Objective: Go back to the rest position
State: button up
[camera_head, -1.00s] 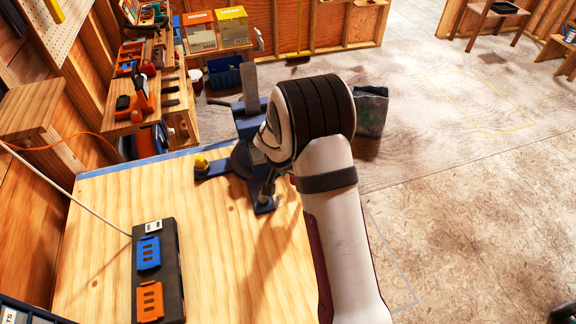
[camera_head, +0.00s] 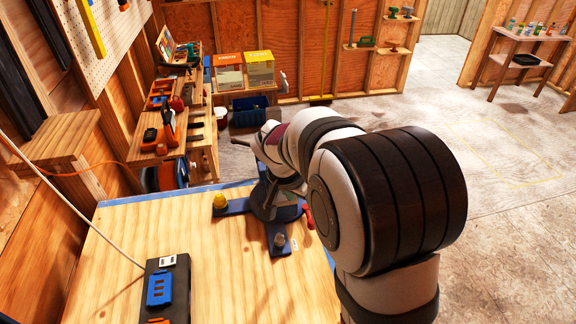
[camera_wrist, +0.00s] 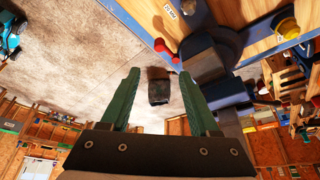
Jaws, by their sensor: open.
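In the wrist view, my gripper (camera_wrist: 158,75) is open, with its two green fingers apart and nothing between them. Beyond the fingers, far off on the floor, stands a dark bin (camera_wrist: 158,91). The blue vise (camera_head: 235,208) is on the workbench (camera_head: 200,260), partly behind my arm. The vise also shows close on the right in the wrist view (camera_wrist: 205,60).
A black power strip (camera_head: 180,310) with a blue cover lies on the bench. A yellow knob (camera_head: 220,201) sits by the vise. Shelves with tools (camera_head: 170,140) and two boxes (camera_head: 245,70) stand behind. Open floor (camera_head: 500,240) lies to the right.

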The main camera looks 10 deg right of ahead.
jog(key=s+a+r+n+g+y, duration=0.1)
jog(key=s+a, duration=0.1)
jog(key=s, duration=0.8)
jog(key=s+a+r+n+g+y, duration=0.1)
jog(key=s+a+y, duration=0.1)
jog(key=s, duration=0.8)
jog(key=s+a+r+n+g+y, duration=0.1)
jog(key=s+a+r+y, duration=0.1)
jog(key=s, duration=0.8)
jog(key=shift+s+a+n, duration=0.2)
jog(key=shift+a+n, duration=0.1)
jog(key=shift+a, duration=0.05)
